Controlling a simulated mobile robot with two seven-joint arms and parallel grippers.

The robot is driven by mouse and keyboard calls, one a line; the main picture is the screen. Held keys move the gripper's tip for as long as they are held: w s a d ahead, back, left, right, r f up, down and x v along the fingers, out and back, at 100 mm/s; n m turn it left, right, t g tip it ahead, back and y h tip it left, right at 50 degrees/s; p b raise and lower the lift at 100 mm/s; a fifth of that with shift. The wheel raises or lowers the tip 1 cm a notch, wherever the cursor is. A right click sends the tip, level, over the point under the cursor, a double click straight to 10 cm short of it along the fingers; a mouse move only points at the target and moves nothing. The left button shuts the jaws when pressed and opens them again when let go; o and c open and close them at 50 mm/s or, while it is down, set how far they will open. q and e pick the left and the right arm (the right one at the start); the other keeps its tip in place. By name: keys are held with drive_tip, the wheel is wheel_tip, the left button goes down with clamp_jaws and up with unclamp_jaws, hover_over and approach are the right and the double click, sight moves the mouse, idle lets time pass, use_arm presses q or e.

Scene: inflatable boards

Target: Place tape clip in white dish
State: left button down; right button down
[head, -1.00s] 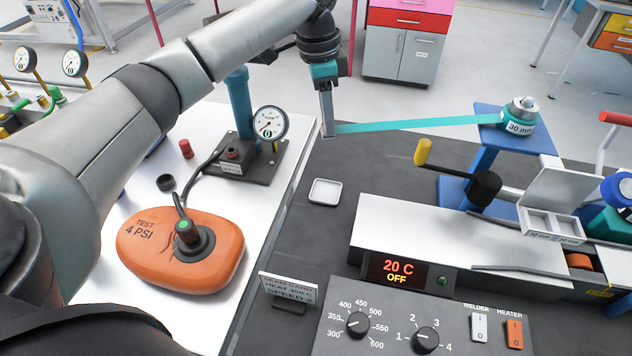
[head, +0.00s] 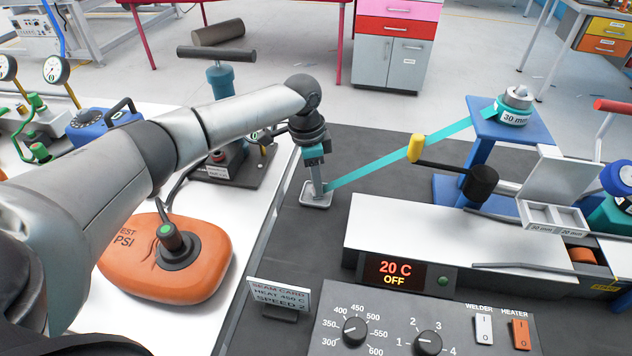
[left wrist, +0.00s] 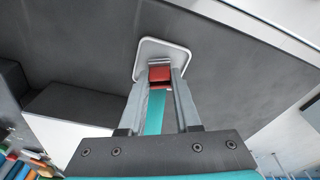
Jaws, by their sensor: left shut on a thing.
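The white dish (head: 307,197) lies on the dark bench top, left of the welding machine. My left gripper (head: 318,192) points down over the dish, its fingertips at or just above it. In the left wrist view the fingers (left wrist: 160,82) are shut on a red clip (left wrist: 159,73), which shows in front of the dish (left wrist: 166,42). A teal tape (head: 375,162) runs from the fingertips up to a roll marked 30 mm (head: 514,112). Whether the clip touches the dish floor cannot be told. My right gripper is not in view.
The white machine bed (head: 400,232) is right of the dish, and a sign card (head: 279,292) stands in front. An orange inflated test piece (head: 180,270) sits on the white table at left.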

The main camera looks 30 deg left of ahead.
use_arm(q)
drive_tip(key=shift+f, duration=0.1)
drive_tip(key=c, duration=0.6)
unclamp_jaws()
drive_tip(key=r+p, duration=0.1)
drive_tip(key=r, duration=0.3)
drive_tip(key=r+p, duration=0.1)
drive_tip(key=r, duration=0.3)
drive_tip(key=a+r+p, duration=0.1)
drive_tip(key=r, duration=0.3)
drive_tip(key=shift+s+a+r, duration=0.1)
drive_tip(key=shift+s, duration=0.3)
